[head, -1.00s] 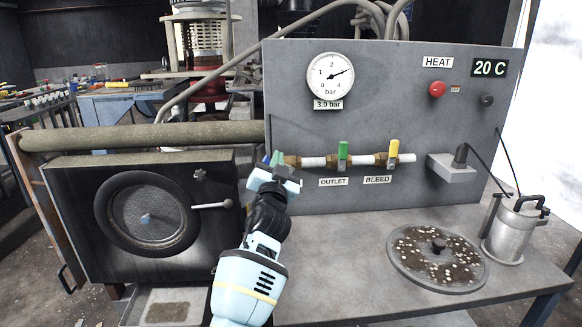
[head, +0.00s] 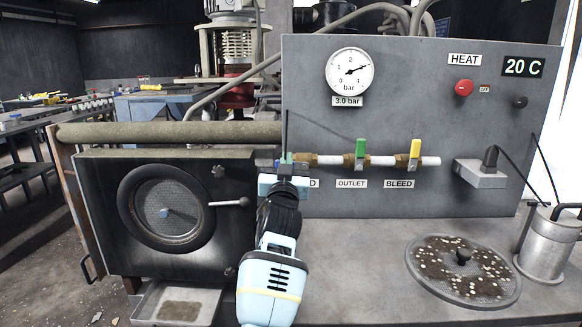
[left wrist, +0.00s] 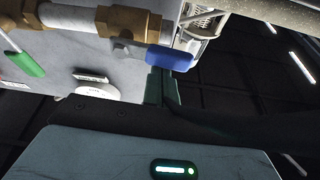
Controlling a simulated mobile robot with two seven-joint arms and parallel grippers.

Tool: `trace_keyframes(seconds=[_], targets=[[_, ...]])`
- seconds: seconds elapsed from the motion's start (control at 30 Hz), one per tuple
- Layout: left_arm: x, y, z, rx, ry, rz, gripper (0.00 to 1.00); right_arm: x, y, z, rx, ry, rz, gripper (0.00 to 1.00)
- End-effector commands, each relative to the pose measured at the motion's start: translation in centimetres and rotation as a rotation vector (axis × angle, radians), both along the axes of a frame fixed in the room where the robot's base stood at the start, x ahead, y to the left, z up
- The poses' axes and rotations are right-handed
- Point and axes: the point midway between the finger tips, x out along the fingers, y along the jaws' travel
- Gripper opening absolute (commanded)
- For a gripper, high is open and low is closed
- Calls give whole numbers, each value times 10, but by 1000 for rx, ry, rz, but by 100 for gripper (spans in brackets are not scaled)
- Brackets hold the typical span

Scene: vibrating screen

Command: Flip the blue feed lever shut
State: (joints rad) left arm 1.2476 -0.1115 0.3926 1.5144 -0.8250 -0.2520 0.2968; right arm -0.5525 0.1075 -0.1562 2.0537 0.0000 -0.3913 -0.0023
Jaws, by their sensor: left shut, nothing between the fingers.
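The blue feed lever (left wrist: 168,58) shows in the left wrist view, sticking out beside a brass valve body (left wrist: 130,22). In the head view the lever is mostly hidden by my left gripper (head: 287,160), which is at the left end of the pipe row. My left gripper is shut and holds nothing. In the left wrist view its dark green fingertips (left wrist: 161,86) are right by the lever's edge; I cannot tell whether they touch. A label under the valve is mostly covered, with only a "D" (head: 314,183) showing. My right gripper is not in view.
The green outlet lever (head: 360,147) and yellow bleed lever (head: 415,149) stand upright to the right on the grey panel (head: 420,100). A perforated disc (head: 462,272) lies on the bench at the right.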

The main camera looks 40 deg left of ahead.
Motion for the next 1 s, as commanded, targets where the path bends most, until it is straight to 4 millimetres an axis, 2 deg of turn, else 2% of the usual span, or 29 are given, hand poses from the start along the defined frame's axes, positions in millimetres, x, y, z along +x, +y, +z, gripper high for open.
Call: trace_keyframes(seconds=[0.8,1.0], targets=[[-1,2,-4,4,4,2,0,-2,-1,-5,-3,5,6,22],[-2,4,6,5,2,2,0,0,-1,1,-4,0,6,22]])
